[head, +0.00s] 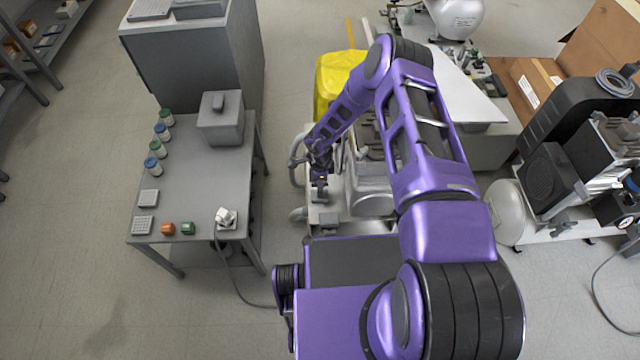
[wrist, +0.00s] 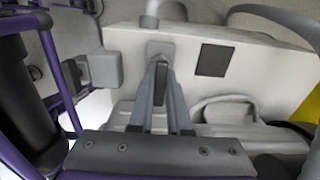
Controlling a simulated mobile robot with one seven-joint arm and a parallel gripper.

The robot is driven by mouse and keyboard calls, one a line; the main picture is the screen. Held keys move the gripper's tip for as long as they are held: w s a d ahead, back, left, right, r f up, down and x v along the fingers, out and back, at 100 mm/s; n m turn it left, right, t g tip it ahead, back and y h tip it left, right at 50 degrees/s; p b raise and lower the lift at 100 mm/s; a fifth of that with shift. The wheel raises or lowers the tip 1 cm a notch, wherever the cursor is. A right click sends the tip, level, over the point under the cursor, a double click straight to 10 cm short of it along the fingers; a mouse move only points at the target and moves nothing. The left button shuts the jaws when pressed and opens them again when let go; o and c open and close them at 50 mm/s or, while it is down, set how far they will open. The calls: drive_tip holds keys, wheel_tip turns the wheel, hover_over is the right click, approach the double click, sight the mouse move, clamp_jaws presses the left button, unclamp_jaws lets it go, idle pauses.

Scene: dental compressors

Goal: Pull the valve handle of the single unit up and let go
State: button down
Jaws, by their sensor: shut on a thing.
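The single unit (head: 368,200) is the pale grey compressor in the middle of the head view, partly hidden behind my arm. In the wrist view its light grey body (wrist: 120,42) fills the top. A grey valve handle (wrist: 160,48) stands out from this body at the fingertips. My gripper (wrist: 160,68) is shut on the handle, with a finger on each side of it. In the head view my gripper (head: 319,190) is at the left side of the unit, and the handle is too small to make out there.
A grey table (head: 195,195) with jars, small blocks and a box stands to the left. A yellow bag or cover (head: 335,75) is behind the unit. Other compressors (head: 550,175) stand on the right. A grey hose (head: 297,165) curves beside my gripper. Floor is open at the lower left.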

drive_tip(key=shift+r, duration=0.8)
drive_tip(key=c, duration=0.9)
unclamp_jaws()
drive_tip(key=shift+o, duration=0.2)
wheel_tip(320, 180, up, 18)
drive_tip(key=p, duration=0.3)
drive_tip(key=shift+f, duration=0.25)
